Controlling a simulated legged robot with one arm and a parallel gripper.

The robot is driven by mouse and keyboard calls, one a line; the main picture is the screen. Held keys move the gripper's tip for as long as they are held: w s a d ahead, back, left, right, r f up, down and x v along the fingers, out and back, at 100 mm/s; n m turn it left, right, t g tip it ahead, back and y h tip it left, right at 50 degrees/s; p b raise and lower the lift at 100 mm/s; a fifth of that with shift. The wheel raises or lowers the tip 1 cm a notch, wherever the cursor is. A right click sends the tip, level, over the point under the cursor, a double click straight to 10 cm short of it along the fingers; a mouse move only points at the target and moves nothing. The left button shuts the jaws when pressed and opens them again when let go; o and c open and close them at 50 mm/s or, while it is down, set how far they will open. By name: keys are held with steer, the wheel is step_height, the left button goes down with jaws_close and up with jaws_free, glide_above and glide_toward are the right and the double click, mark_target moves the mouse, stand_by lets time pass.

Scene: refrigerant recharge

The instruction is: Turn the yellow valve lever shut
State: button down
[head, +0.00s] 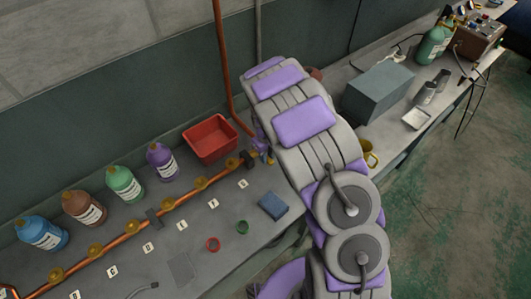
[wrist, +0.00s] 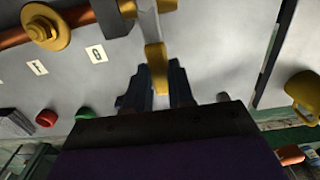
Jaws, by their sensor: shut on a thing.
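The yellow valve lever (wrist: 155,56) hangs down into the middle of the wrist view, below a brass valve body (wrist: 145,10) at the top edge. My gripper (wrist: 158,84) has its two dark fingers on either side of the lever's end and is shut on it. In the head view my grey and purple arm reaches to the end of the copper pipe (head: 126,235). There it hides most of the lever and the fingertips.
A red bin (head: 210,139) stands behind the pipe. Blue, brown, green and purple bottles (head: 124,184) line the wall. A blue block (head: 273,205), a red ring (head: 212,244) and a green ring (head: 243,227) lie in front. A yellow mug (head: 369,154) and grey box (head: 378,92) are right of my arm.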

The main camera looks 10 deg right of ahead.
steer(key=shift+a, duration=0.1)
stand_by(0.3)
steer(key=c, duration=1)
jaws_free()
steer(key=shift+o, duration=0.2)
step_height(320, 180, up, 17)
steer(key=p, duration=0.1)
steer(key=shift+r, duration=0.15)
